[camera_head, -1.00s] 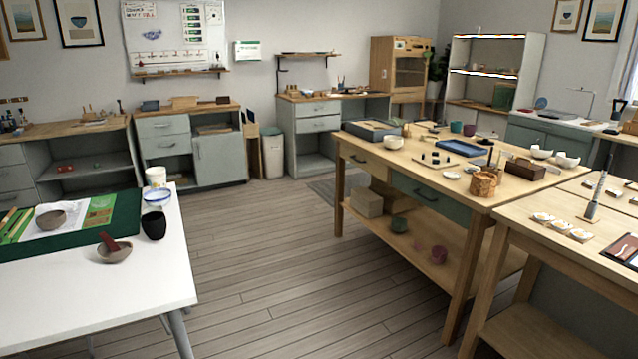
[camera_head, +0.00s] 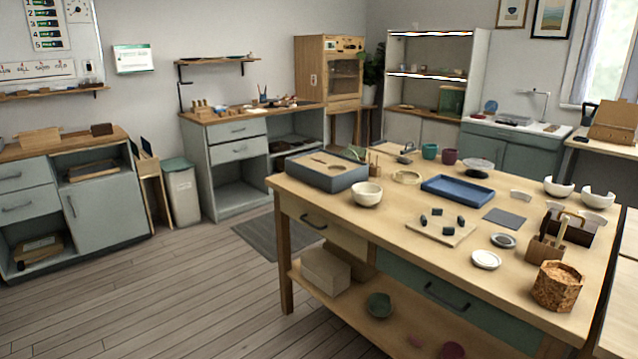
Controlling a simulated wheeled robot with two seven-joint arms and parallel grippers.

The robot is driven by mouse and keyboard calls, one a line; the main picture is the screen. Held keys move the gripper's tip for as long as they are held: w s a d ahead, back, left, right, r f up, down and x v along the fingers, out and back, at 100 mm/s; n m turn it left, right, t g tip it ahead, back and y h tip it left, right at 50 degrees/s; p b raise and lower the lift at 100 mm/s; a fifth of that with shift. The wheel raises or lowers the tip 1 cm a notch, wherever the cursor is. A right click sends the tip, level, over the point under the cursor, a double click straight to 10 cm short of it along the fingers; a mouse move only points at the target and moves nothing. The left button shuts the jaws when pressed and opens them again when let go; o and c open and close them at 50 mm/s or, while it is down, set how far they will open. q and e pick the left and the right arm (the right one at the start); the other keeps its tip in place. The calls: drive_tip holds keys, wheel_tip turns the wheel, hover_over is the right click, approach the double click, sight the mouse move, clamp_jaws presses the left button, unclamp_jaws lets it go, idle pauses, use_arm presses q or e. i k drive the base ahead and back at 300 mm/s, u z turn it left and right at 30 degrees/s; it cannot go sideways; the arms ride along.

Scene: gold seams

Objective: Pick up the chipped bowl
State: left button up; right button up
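Two white bowls stand at the far right end of the wooden worktable (camera_head: 400,214). The left white bowl (camera_head: 558,188) and the right white bowl (camera_head: 597,198) both seem to have uneven, notched rims. A cream bowl (camera_head: 367,195) stands upright at the table's left front, beside a grey box. It looks whole from here. I cannot tell for certain which bowl is the chipped one. Neither of my grippers is in view.
On the table lie a grey box (camera_head: 326,170), a blue tray (camera_head: 457,190), a board with dark pieces (camera_head: 438,228) and a cork-like pot (camera_head: 557,287). A green bowl (camera_head: 379,305) sits on the lower shelf. Floor (camera_head: 180,290) is clear at the left.

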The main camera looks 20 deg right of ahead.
sight(367, 196)
drive_tip(key=i, duration=1.8)
drive_tip(key=u, duration=1.05)
drive_tip(key=i, duration=1.6)
drive_tip(key=z, duration=2.1)
